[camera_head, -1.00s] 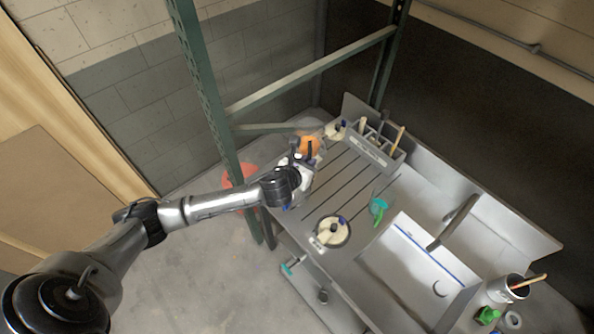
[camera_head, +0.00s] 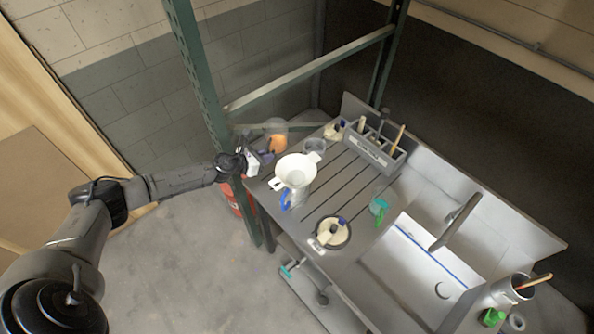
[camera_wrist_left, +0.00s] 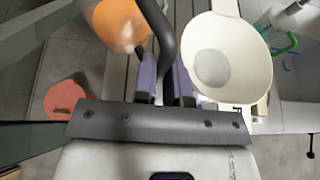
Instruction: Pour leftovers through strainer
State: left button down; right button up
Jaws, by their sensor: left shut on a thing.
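My left gripper (camera_head: 262,161) is shut on the dark handle of a clear jug with orange contents (camera_head: 278,142), at the left end of the counter. In the left wrist view the gripper's purple fingers (camera_wrist_left: 165,82) clasp the handle, and the orange contents (camera_wrist_left: 116,22) show at top left. A white strainer (camera_head: 295,173) sits just right of the gripper, over a container with a blue handle (camera_head: 286,201). The strainer's bowl (camera_wrist_left: 240,60) shows a pale round mesh and looks empty. The jug is beside the strainer, not over it. How far the jug tilts I cannot tell.
A grey caddy (camera_head: 372,154) stands at the back. A clear vessel (camera_head: 315,147) stands behind the strainer. A round cream-coloured pot (camera_head: 333,232), a teal-handled item (camera_head: 379,206) and a sink (camera_head: 415,262) lie to the right. A green rack post (camera_head: 212,110) rises near my arm.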

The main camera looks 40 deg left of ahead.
pick_arm(q)
jog(key=shift+m+h, duration=0.5)
jog(key=shift+s+a+f+b, duration=0.15)
jog(key=shift+s+a+f, duration=0.15)
jog(key=shift+f, duration=0.25)
jog(key=shift+s+a+f+b, duration=0.2)
jog(key=shift+s+f, duration=0.15)
jog(key=shift+f, duration=0.2)
jog(key=shift+s+a+f+b, duration=0.1)
jog(key=shift+s+a+f, duration=0.2)
jog(key=shift+f, duration=0.25)
jog(key=shift+d, duration=0.15)
jog(key=d+r+m+y+p, duration=0.1)
jog(key=p, duration=0.1)
jog(key=d+r+m+y+p, duration=0.1)
jog(key=m+p, duration=0.1)
jog(key=p, duration=0.1)
jog(key=d+r+m+t+y+p, duration=0.1)
jog(key=m+p, duration=0.1)
jog(key=p, duration=0.1)
jog(key=shift+s+r+y, duration=0.15)
jog(key=shift+s+y, duration=0.25)
jog(key=shift+r+m+y, duration=0.2)
jog(key=shift+m+y, duration=0.1)
jog(key=shift+m, duration=0.2)
